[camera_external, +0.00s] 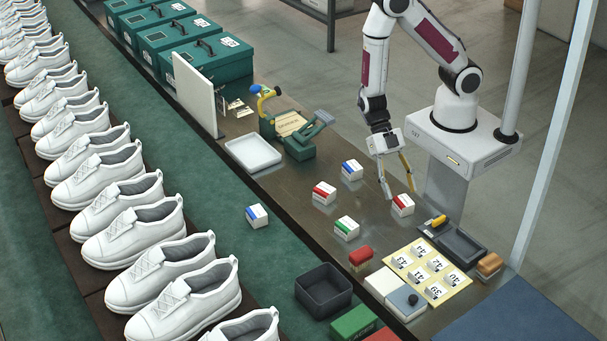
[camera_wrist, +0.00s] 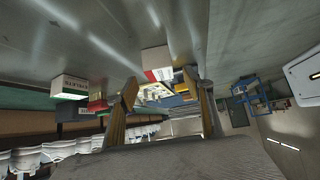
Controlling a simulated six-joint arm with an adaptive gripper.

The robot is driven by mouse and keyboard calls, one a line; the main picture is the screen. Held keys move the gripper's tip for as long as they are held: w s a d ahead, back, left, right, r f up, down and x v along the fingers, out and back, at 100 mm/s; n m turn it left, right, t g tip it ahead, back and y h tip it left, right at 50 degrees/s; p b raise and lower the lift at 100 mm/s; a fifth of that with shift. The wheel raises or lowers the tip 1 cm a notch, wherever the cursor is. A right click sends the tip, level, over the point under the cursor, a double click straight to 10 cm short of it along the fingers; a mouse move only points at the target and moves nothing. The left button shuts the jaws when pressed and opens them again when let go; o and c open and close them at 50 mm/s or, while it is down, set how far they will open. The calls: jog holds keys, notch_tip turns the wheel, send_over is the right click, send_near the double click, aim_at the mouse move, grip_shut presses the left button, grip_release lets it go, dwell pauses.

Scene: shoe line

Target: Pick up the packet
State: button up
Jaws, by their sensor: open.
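My gripper (camera_external: 399,191) points down with its two fingers spread, close to a white packet with a red end (camera_external: 403,205) on the bench; contact is unclear. More white packets lie nearby: one red-marked (camera_external: 324,193), one green-marked (camera_external: 346,229), one blue-marked (camera_external: 352,170), and another blue-marked one (camera_external: 256,215) further left on the green conveyor edge. In the wrist view, my open fingers (camera_wrist: 160,80) frame a white-and-red packet (camera_wrist: 155,62) beyond the tips.
A numbered yellow card (camera_external: 428,270), a dark tray (camera_external: 460,244) and a black bin (camera_external: 323,291) stand toward the front. A white tray (camera_external: 253,153) and a green clamp-like fixture (camera_external: 295,135) stand behind left. White shoes (camera_external: 150,240) line the left. Bare bench lies between packets.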

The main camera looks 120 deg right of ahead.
aim_at(403, 200)
jog(key=shift+x, duration=2.3)
jog(key=c, duration=1.2)
